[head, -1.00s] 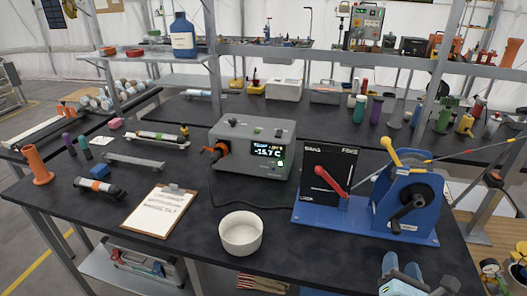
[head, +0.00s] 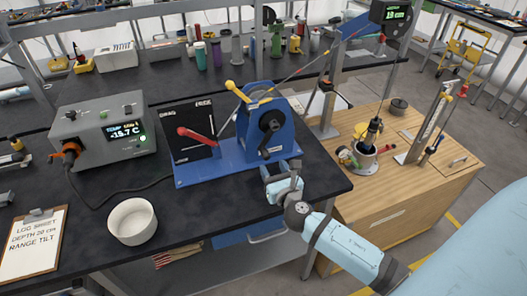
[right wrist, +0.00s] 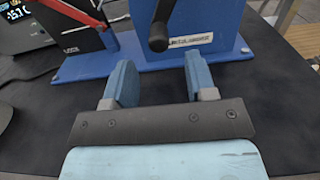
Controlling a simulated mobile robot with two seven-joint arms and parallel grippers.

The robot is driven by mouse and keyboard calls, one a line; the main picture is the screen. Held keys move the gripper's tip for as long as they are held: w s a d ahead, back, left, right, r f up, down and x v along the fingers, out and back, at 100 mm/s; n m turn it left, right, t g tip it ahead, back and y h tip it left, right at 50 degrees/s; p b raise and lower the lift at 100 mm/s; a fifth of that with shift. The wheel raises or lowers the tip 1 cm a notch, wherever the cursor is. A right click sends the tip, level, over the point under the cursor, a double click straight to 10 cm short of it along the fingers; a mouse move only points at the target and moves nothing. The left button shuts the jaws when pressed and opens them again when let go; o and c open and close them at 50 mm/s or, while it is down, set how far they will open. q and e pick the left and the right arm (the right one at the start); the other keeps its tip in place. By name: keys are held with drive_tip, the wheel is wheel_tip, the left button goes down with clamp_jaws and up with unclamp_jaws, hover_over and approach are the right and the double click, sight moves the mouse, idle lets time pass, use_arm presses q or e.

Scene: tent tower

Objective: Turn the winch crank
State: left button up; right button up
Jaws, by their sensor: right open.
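The blue winch (head: 262,115) stands on a blue base plate (head: 208,171) at the right end of the black bench. Its black crank (head: 270,128) is on the near face, with the handle pointing down and slightly left. The crank's black grip (right wrist: 158,38) shows at the top of the right wrist view, beyond the gap between my fingers. My right gripper (head: 281,168) is open and empty, just in front of the winch and apart from the crank. It also shows in the right wrist view (right wrist: 158,80). My left gripper is out of view.
A black panel with a red lever (head: 196,136) stands left of the winch, beside a yellow lever (head: 237,91). A grey readout box (head: 105,132), a white bowl (head: 132,221) and a clipboard (head: 32,245) are further left. A wooden cabinet (head: 390,195) stands to the right.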

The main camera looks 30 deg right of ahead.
sight(267, 159)
drive_tip(key=x, duration=0.7)
drive_tip(key=shift+p, duration=0.3)
